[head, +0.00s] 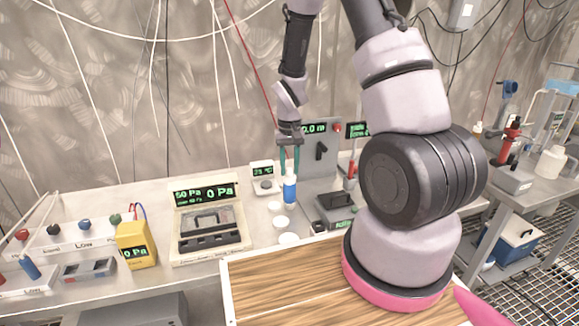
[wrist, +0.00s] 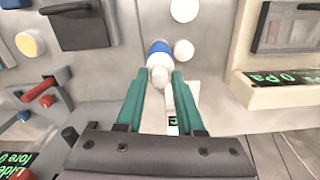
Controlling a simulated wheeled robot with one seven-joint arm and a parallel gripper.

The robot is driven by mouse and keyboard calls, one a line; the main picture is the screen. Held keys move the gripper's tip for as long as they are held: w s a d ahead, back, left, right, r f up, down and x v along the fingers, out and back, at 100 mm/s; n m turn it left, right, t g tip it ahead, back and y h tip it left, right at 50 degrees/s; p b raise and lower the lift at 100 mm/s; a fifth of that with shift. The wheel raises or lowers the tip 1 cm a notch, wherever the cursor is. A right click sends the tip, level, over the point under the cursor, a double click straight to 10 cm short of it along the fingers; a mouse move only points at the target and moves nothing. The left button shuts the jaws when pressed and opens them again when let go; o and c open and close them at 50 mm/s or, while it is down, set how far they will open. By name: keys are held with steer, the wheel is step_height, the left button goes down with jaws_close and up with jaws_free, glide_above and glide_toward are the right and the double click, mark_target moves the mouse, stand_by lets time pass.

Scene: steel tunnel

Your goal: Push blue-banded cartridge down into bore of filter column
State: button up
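The blue-banded cartridge (head: 290,189) is a small white cylinder with a blue band, upright on the bench in the head view. It also shows in the wrist view (wrist: 159,50), with its white end facing the camera. My gripper (head: 289,170) points down from above, with its two teal fingers apart. Its fingertips (wrist: 160,78) are on either side of the cartridge's white end; I cannot tell whether they touch it. I cannot make out the filter column or its bore separately, nor how deep the cartridge sits.
White discs (head: 283,222) lie on the bench just in front of the cartridge. A pressure display case (head: 208,215) stands to the left and a grey panel (head: 318,165) behind on the right. A yellow meter (head: 136,245) is farther left. A wooden top (head: 300,285) is nearest.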

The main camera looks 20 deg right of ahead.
steer(key=shift+o, duration=0.6)
